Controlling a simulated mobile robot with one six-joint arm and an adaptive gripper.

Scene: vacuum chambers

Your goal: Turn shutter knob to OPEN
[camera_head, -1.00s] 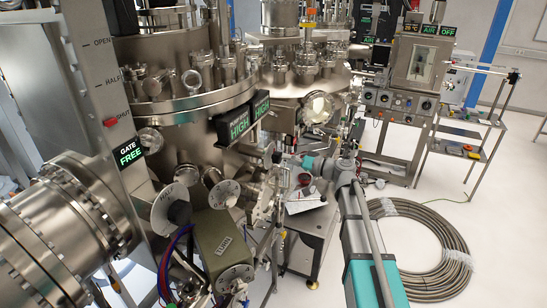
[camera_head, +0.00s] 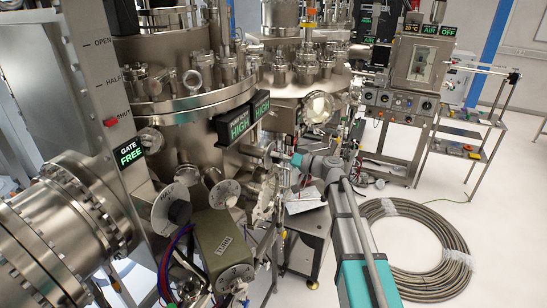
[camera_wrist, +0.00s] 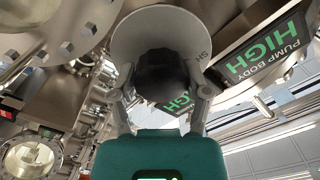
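A black knob (camera_wrist: 164,77) on a pale round dial plate (camera_wrist: 139,30) fills the upper middle of the wrist view. Part of the plate's lettering shows upside down at its right edge. My gripper (camera_wrist: 163,92) has one finger on each side of the knob, spread wide, with gaps between fingers and knob. In the head view my gripper (camera_head: 260,153) points left at the chamber, just below the displays. This knob cannot be made out clearly there. Another black knob (camera_head: 179,212) on a dial plate is at lower left.
Two displays reading HIGH (camera_head: 236,128) (camera_head: 262,105) are close to my gripper; the wrist view shows the pump body one (camera_wrist: 262,55). A green-grey box (camera_head: 222,245) and a flanged tube (camera_head: 65,230) are at lower left. A coiled hose (camera_head: 420,245) lies on the floor.

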